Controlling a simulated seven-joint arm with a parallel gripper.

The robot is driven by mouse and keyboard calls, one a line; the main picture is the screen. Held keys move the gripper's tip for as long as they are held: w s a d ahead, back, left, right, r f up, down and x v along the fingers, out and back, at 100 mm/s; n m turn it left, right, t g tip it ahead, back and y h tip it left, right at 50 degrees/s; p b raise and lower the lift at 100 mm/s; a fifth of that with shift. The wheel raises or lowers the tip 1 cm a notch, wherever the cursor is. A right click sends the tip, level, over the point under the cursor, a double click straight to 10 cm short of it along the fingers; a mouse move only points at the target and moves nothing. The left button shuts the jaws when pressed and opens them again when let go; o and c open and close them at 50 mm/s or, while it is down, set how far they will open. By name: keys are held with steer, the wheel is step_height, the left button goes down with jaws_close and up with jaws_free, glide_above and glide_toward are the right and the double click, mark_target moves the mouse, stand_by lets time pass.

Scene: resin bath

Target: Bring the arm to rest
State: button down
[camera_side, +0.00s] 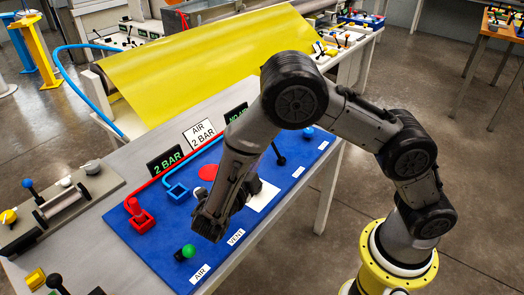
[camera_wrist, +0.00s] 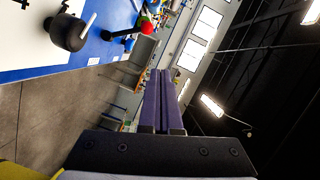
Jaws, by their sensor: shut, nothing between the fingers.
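My gripper (camera_wrist: 160,72) is in the middle of the wrist view. Its two purple fingers lie side by side with nothing between them. In the side view my gripper (camera_side: 210,222) hangs above the front part of the blue panel (camera_side: 150,247), near the AIR and VENT labels. It appears apart from the green-knobbed valve (camera_side: 186,252) at its left. My arm hides part of the panel's middle.
On the panel are a red valve (camera_side: 139,215), a blue square fitting (camera_side: 177,192) and a black lever (camera_side: 279,155). Signs (camera_side: 199,133) stand along its back edge. A yellow sheet (camera_side: 195,60) lies behind. A grey lever plate (camera_side: 60,208) is at left.

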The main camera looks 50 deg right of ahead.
steer(key=shift+a, duration=0.15)
steer(key=d+r+m+g, duration=0.2)
steer(key=d+r+m, duration=0.1)
steer(key=d+r, duration=0.25)
steer(key=s+d+r+m+g+y, duration=0.4)
steer(key=s+d+r+m+y, duration=0.3)
steer(key=s+m, duration=0.6)
steer(key=s+a+m+t+y, duration=0.3)
steer(key=a+m+y, duration=0.1)
steer(key=m, duration=0.9)
steer(key=s+a+f+m+t+y, duration=0.1)
steer(key=s+a+m+t+y, duration=0.3)
steer(key=m, duration=1)
steer(key=shift+s+a+y, duration=0.2)
steer(key=shift+y, duration=0.4)
